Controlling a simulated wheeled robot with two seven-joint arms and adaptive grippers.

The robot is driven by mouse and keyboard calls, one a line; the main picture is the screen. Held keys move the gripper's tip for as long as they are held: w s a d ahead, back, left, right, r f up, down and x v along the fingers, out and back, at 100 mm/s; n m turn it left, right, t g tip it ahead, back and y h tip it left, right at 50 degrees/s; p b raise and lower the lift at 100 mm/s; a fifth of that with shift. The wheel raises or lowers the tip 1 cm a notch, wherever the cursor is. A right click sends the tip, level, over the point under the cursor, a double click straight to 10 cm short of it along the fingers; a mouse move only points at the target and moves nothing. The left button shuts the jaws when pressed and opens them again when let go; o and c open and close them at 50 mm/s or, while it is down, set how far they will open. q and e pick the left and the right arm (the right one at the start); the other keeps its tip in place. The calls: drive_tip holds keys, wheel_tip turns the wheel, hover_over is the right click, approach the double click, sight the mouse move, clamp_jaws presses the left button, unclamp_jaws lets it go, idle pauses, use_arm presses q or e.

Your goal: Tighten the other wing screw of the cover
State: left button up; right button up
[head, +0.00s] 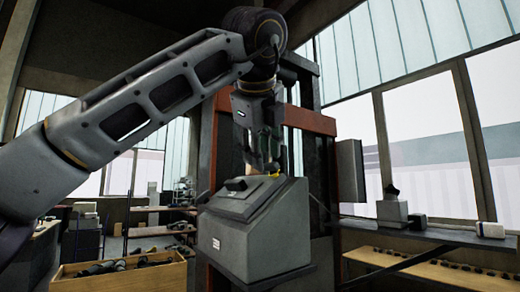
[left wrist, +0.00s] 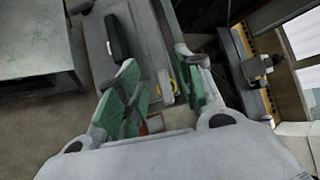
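The grey housing (head: 262,235) has a sloped cover (head: 238,200) with a black handle (head: 236,184). A yellow wing screw (head: 276,175) shows at the cover's right upper edge, partly hidden by my gripper. My left gripper (head: 264,166) points down just above that edge. In the left wrist view, its green-padded fingers (left wrist: 162,88) stand apart, and a yellow part shows between them, nearer the right finger. I cannot tell whether a finger touches it. The cover (left wrist: 145,42) and handle (left wrist: 117,38) lie beyond the left finger. The other wing screw is not clearly seen. My right gripper is out of view.
A red and dark press-like frame (head: 320,150) stands behind the housing. A wooden bin (head: 125,280) of dark parts is at lower left. A dark shelf (head: 425,235) with a white item (head: 490,230) is at right. Floor shows beside the housing in the wrist view.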

sight(268, 164)
use_arm(q)
drive_tip(key=shift+w+d+f+b, duration=0.25)
drive_tip(key=shift+d+f+b, duration=0.1)
drive_tip(key=shift+f, duration=0.25)
drive_tip(key=shift+w+d+f+b, duration=0.25)
drive_tip(key=shift+d+f, duration=0.1)
drive_tip(key=shift+f, duration=0.25)
drive_tip(key=shift+c, duration=0.2)
clamp_jaws()
drive_tip(key=shift+f+m+t+h+b, duration=0.1)
drive_tip(key=shift+m+t+h+b, duration=0.2)
drive_tip(key=shift+m+h+b, duration=0.55)
drive_tip(key=shift+m+t+h+b, duration=0.35)
drive_tip(key=shift+m+b, duration=0.55)
drive_tip(key=shift+m, duration=0.55)
